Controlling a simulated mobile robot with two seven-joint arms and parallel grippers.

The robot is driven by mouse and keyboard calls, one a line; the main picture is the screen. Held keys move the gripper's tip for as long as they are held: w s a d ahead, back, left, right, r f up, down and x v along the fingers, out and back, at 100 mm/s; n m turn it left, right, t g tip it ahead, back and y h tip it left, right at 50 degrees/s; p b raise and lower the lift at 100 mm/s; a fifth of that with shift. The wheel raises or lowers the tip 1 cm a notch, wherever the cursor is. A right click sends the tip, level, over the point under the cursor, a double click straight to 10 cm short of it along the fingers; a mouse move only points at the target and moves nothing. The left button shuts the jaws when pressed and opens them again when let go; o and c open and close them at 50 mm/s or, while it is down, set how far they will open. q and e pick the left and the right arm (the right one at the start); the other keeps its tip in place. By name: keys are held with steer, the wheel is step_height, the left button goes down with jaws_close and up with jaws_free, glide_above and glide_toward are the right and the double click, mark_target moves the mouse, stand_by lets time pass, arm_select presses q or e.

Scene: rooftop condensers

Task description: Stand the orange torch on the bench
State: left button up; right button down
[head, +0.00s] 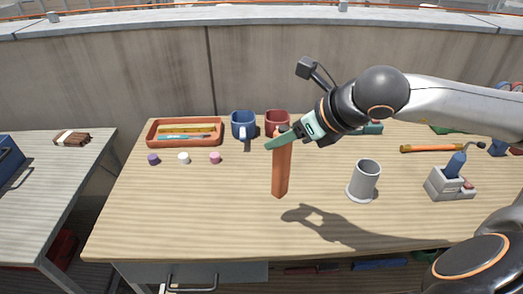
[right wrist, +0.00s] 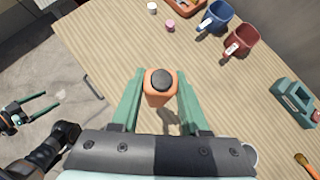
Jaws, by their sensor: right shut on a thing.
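The orange torch (head: 281,172) is upright in the head view, over the middle of the bench (head: 220,215). My right gripper (head: 284,140) is shut on its upper part. In the right wrist view, the torch's dark round top (right wrist: 161,80) shows between the green fingers. The torch's lower end seems to be above the bench top, with the shadow apart from it, but the exact gap is hard to tell. My left gripper (right wrist: 50,102) shows only in the right wrist view, at the far left, open and empty, away from the bench.
Blue mug (head: 243,125) and red mug (head: 277,122) stand behind the torch. An orange tray (head: 150,142) is back left, with small caps before it. A grey mug (head: 365,178) and a grey holder (head: 448,187) stand to the right. The bench's front left is clear.

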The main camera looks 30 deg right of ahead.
steer(key=shift+w+f+p, duration=0.1)
steer(key=shift+w+p, duration=0.4)
steer(key=shift+w, duration=0.3)
arm_select(q)
steer(key=shift+s+a+r+p, duration=0.4)
steer(key=shift+a+r+p, duration=0.2)
steer(key=shift+a+p, duration=0.15)
arm_select(e)
steer(key=w+f, duration=0.5)
steer(key=f, duration=0.4)
steer(key=shift+w+a+f, duration=0.2)
steer(key=shift+w+f, duration=0.05)
steer(key=shift+f, duration=0.1)
steer(key=shift+f+b, duration=0.25)
steer(key=shift+b, duration=0.2)
steer(key=c, duration=0.7)
jaws_free()
steer(key=shift+r, duration=0.1)
steer(key=shift+o, duration=1.3)
arm_select(q)
steer(key=shift+d, duration=0.1)
arm_select(e)
steer(key=shift+o, duration=0.2)
